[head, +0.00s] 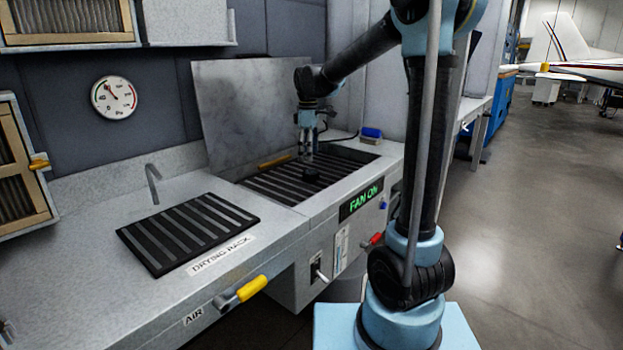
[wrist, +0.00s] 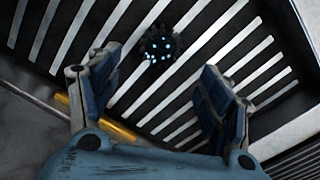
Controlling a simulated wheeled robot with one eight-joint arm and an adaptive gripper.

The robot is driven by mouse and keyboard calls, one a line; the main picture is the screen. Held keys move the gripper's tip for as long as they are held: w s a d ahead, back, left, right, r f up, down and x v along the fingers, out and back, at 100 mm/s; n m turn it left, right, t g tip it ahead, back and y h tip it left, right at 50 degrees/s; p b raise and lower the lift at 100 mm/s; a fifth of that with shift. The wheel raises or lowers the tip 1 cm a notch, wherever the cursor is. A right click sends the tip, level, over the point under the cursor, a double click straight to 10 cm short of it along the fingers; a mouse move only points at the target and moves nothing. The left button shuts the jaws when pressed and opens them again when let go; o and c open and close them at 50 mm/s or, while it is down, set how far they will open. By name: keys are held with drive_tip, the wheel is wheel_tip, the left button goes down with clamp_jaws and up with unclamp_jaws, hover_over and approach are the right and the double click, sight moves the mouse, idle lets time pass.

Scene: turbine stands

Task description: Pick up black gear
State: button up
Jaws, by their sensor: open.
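The black gear (head: 311,175) lies on the slatted grate of the sink-like basin (head: 262,186) in the head view. In the wrist view the gear (wrist: 161,46) is a dark round shape with small bright spots, on the black and pale slats. My gripper (head: 306,153) points down above the grate, close over the gear. In the wrist view my gripper (wrist: 160,90) is open, its two blue fingers apart with nothing between them. The gear shows beyond the fingertips, apart from them.
A yellow-brown bar (head: 275,161) lies at the grate's back edge; a blue object (head: 371,134) stands at the back right. A raised grey panel (head: 245,110) rises behind the basin. The drying rack (head: 188,232) on the left is empty.

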sight(311, 172)
drive_tip(key=shift+d+f, duration=0.2)
drive_tip(key=shift+f, duration=1.55)
drive_tip(key=shift+d+f, duration=0.15)
drive_tip(key=shift+f, duration=1.55)
drive_tip(key=c, duration=1.6)
wheel_tip(311, 172, up, 10)
drive_tip(key=shift+r, duration=0.1)
